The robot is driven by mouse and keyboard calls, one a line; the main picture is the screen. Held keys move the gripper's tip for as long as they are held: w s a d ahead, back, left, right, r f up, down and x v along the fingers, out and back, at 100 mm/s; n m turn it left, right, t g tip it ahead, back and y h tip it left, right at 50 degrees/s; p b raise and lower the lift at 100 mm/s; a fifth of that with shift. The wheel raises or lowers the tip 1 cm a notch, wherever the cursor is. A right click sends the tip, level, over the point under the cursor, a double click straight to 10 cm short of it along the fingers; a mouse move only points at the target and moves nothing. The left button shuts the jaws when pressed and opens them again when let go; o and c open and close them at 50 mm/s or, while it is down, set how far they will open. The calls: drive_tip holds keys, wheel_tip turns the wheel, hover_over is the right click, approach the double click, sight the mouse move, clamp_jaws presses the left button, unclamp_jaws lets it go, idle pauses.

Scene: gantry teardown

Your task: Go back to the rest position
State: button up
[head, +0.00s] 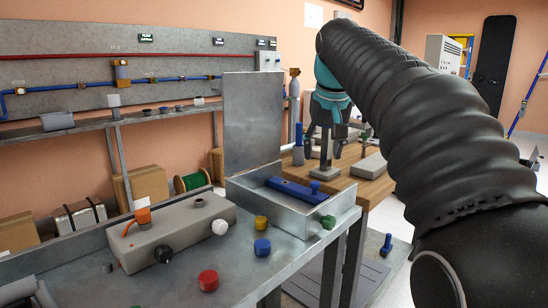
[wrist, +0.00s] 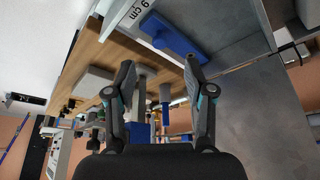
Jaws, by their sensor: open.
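My gripper (head: 328,138) hangs at the end of my black-sleeved arm, beyond the metal tray and over the wooden bench, in the head view. In the wrist view its two dark fingers (wrist: 159,72) stand apart with nothing held between them. The open metal tray (head: 342,203) has a raised lid and holds a blue part (head: 290,189). This blue part also shows in the wrist view (wrist: 174,37), beyond the fingertips. My arm covers much of the right side of the head view.
A grey block with an orange knob (head: 177,232) lies on the metal table (head: 160,284). Red (head: 208,280), blue (head: 262,247) and yellow (head: 261,222) caps lie near it. The wooden bench (head: 374,188) carries grey parts and a blue bottle-like item (head: 298,150). Blue and red pipes run along the wall panel.

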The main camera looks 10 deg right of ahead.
drive_tip(key=s+a+f+t, duration=0.1)
drive_tip(key=s+f, duration=2.4)
drive_tip(key=s, duration=0.2)
drive_tip(key=shift+s+a+f+n, duration=0.25)
drive_tip(key=shift+f+n, duration=0.15)
drive_tip(key=shift+o, duration=0.4)
